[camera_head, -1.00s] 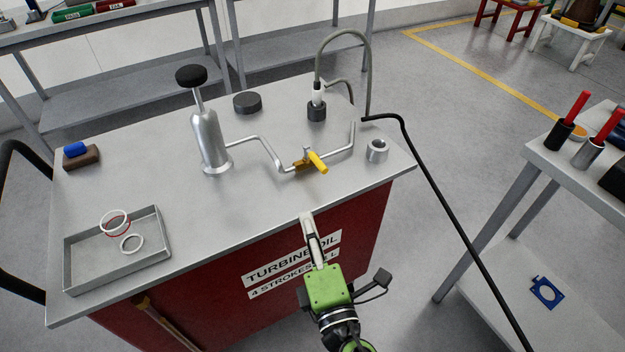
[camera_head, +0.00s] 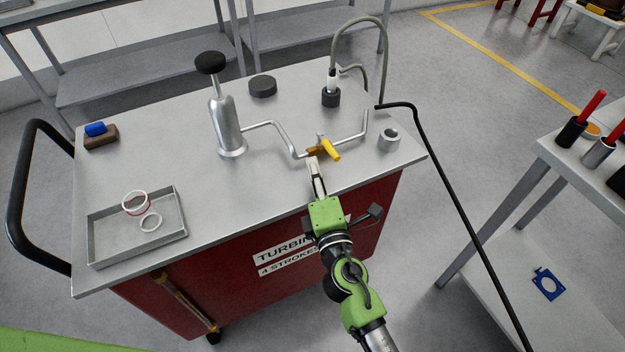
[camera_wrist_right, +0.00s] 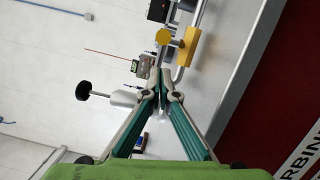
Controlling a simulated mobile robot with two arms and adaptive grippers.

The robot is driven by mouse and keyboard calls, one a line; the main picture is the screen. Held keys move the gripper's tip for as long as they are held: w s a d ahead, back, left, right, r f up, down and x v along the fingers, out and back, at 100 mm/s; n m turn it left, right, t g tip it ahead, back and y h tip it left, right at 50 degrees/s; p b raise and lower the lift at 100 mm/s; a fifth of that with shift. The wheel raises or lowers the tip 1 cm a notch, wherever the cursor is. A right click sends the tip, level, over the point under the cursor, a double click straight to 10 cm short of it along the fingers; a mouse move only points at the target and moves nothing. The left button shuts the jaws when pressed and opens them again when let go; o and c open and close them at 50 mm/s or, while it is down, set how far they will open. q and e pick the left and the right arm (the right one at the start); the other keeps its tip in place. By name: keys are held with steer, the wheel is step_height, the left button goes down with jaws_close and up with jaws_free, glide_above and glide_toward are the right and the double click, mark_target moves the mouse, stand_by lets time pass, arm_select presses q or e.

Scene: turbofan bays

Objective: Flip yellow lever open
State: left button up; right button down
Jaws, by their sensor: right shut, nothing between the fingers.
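The yellow lever (camera_head: 331,150) sits on a brass valve (camera_head: 314,153) in a bent silver pipe on top of the red cart. In the right wrist view the lever (camera_wrist_right: 187,47) shows just beyond my fingertips. My right gripper (camera_head: 313,162) is shut and empty, its tips close to the front of the valve. I cannot tell whether they touch it. In the right wrist view the closed tips (camera_wrist_right: 163,85) point at the valve area. My left gripper is out of view.
A pump cylinder (camera_head: 228,128) with a black knob stands left of the valve. A metal ring (camera_head: 389,139) and a hose with a dark base (camera_head: 331,97) are to the right. A tray (camera_head: 110,243) with rings lies at front left. A black bar (camera_head: 440,170) slopes down at right.

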mark_target(331, 150)
steer(key=shift+w+d+r+p, duration=0.15)
steer(key=shift+w+d, duration=0.1)
steer(key=shift+d, duration=0.4)
steer(key=shift+w+d+r+p, duration=0.15)
steer(key=shift+w+d, duration=0.1)
steer(key=shift+d, duration=0.35)
